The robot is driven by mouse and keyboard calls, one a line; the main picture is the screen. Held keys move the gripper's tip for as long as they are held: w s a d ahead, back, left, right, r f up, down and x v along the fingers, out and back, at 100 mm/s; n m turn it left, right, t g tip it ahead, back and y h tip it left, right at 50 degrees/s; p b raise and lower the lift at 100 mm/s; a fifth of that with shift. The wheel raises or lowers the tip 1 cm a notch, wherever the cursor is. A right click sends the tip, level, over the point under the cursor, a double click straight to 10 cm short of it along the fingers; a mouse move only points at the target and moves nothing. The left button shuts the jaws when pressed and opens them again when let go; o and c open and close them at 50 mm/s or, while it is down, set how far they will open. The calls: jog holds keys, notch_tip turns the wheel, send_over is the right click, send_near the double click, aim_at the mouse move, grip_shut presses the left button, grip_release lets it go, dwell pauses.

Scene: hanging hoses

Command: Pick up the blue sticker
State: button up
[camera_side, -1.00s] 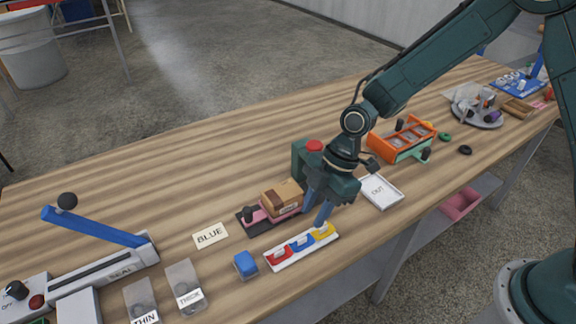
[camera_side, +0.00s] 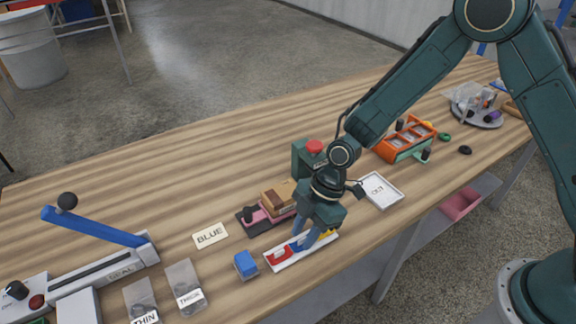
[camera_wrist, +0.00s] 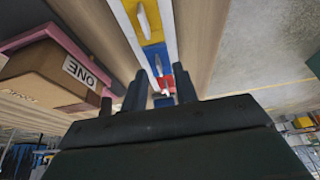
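A narrow white tray (camera_side: 312,253) holds red, blue and yellow sections with pale tabs. In the wrist view, the blue sticker (camera_wrist: 157,61) lies between the yellow section (camera_wrist: 144,20) and the red section (camera_wrist: 165,83). In the side view, the blue sticker is mostly hidden by my gripper (camera_side: 307,243). My gripper points down over the middle of the tray, with its blue fingers low and close to it. The fingers (camera_wrist: 161,92) show apart in the wrist view, with nothing seen held between them. I cannot tell whether they touch the sticker.
A cardboard box (camera_side: 279,195) on a pink holder stands just behind the tray. A blue block (camera_side: 246,264) sits left of the tray, near a "BLUE" card (camera_side: 210,236). A white "OUT" tray (camera_side: 382,191) lies to the right. The back left of the table is clear.

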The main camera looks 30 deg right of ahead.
jog(key=shift+a+f, duration=0.15)
jog(key=shift+f, duration=0.25)
jog(key=shift+c, duration=0.4)
grip_shut()
